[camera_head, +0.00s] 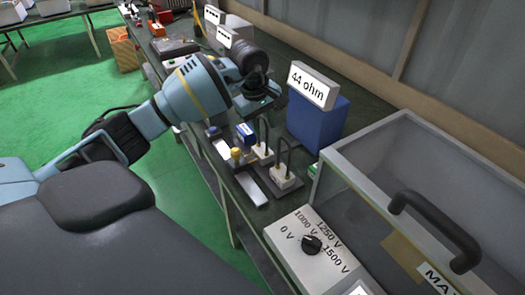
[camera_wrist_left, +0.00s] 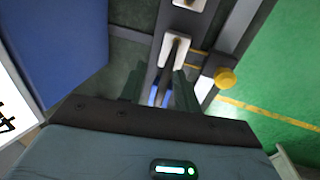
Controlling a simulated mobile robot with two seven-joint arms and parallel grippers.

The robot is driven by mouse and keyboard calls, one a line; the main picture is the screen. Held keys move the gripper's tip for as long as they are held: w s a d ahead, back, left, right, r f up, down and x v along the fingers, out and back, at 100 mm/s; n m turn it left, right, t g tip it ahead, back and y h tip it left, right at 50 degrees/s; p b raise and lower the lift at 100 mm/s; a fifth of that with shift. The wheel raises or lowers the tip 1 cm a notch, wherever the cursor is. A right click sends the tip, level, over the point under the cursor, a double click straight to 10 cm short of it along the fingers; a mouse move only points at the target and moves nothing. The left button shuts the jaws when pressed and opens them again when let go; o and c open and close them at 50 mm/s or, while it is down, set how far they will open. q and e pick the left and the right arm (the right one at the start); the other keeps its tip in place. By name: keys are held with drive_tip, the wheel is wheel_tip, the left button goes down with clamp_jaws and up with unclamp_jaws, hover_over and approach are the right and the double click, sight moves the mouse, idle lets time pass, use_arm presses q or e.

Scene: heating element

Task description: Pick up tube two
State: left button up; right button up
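Two dark U-shaped tubes stand upright on white bases on the bench; no label tells which is tube two. The nearer tube (camera_head: 289,155) stands free. The farther tube (camera_head: 267,133) is directly below my left gripper (camera_head: 262,106). In the left wrist view, my left gripper (camera_wrist_left: 162,92) points down over a tube (camera_wrist_left: 171,62) on a white base (camera_wrist_left: 177,45). The tube lies between the fingers in the picture; whether they touch it or are closed is unclear. My right gripper is out of view.
A blue box (camera_head: 318,122) with a "44 ohm" sign (camera_head: 313,85) stands right of the tubes. A yellow knob (camera_head: 235,154) is to their left. A clear-lidded case (camera_head: 385,150) and a voltage dial box (camera_head: 311,244) stand nearer. Green floor (camera_head: 190,205) is open on the left.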

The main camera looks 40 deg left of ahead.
use_arm(q)
clamp_jaws()
drive_tip(key=shift+r, duration=0.15)
